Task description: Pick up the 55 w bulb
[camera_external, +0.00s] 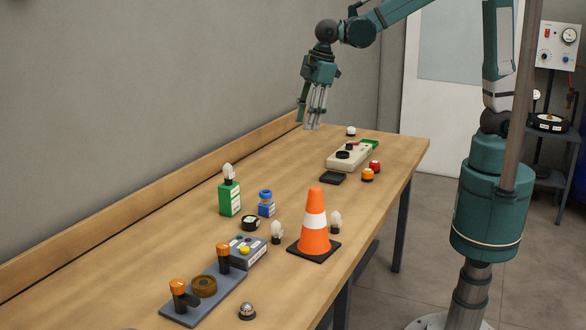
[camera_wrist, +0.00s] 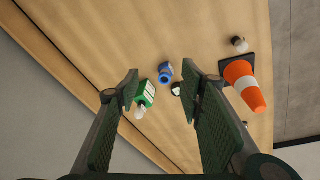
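Several bulbs stand on the table, and no wattage is readable, so I cannot tell which is the 55 w one. A clear bulb (camera_external: 228,171) sits on top of a green box (camera_external: 229,199); it also shows in the wrist view (camera_wrist: 140,112). Another bulb (camera_external: 277,230) stands left of the traffic cone, and a third bulb (camera_external: 336,219) stands just behind it on the right. A small white-topped item (camera_external: 351,131), perhaps a bulb, is at the far end. My gripper (camera_external: 312,126) is open and empty, high above the table. Its fingers are wide apart in the wrist view (camera_wrist: 166,98).
An orange traffic cone (camera_external: 315,224) stands near the table's right edge. A blue-capped container (camera_external: 266,204) and a black round item (camera_external: 250,223) are near the green box. A lever panel (camera_external: 212,290) lies in front; a beige device (camera_external: 350,157) lies behind. A wooden rail lines the wall.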

